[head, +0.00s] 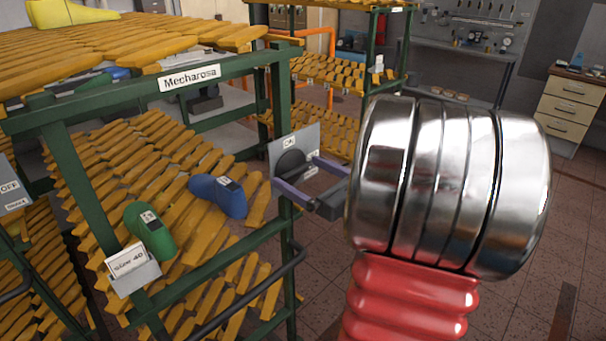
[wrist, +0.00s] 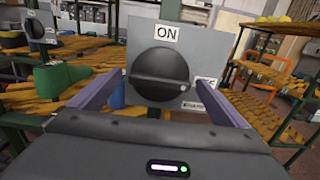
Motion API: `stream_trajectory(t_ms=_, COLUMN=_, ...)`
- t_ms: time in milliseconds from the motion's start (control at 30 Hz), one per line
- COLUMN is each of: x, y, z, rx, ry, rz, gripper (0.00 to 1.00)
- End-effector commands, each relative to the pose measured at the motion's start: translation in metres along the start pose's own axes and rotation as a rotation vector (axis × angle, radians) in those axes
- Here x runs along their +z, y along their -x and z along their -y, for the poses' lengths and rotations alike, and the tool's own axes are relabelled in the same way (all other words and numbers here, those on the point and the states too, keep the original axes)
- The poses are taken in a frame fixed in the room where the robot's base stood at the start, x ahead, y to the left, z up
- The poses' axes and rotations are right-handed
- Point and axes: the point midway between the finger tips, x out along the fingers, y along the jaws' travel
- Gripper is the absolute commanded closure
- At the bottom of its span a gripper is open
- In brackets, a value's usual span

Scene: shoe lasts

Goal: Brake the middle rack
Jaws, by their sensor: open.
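The green-framed rack (head: 225,72) with the "Mecharosa" sign stands between a rack at the left edge and one behind. On its right post is a grey brake plate (head: 306,136) with a black round knob (head: 290,163). In the wrist view the knob (wrist: 160,75) faces me under an "ON" label (wrist: 166,34). Its grip bar lies nearly level, with a white dot at the right end. A second label at the right is partly hidden by a finger. My gripper (head: 297,174) is open, its purple fingers either side of the knob; I cannot tell whether they touch it.
The rack's slatted shelves hold a green shoe last (head: 150,230) and a blue one (head: 220,194). The left rack has its own plate (head: 12,188) marked "OFF". A further rack (head: 330,72) stands behind. Tiled floor (head: 520,225) is open at the right.

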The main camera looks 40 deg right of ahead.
Motion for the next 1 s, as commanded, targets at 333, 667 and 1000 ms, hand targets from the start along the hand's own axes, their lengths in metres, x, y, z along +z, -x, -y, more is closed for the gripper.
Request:
stream_trajectory(t_ms=333, x=0.0002, y=-0.0036, z=0.0004, rx=-0.002, ry=0.000, rz=0.001, gripper=0.03)
stream_trajectory(t_ms=667, x=0.0001, y=-0.0034, z=0.0004, rx=-0.002, ry=0.000, rz=0.001, gripper=0.24)
stream_trajectory(t_ms=1000, x=0.0001, y=-0.0034, z=0.0003, rx=-0.002, ry=0.000, rz=0.001, gripper=0.44)
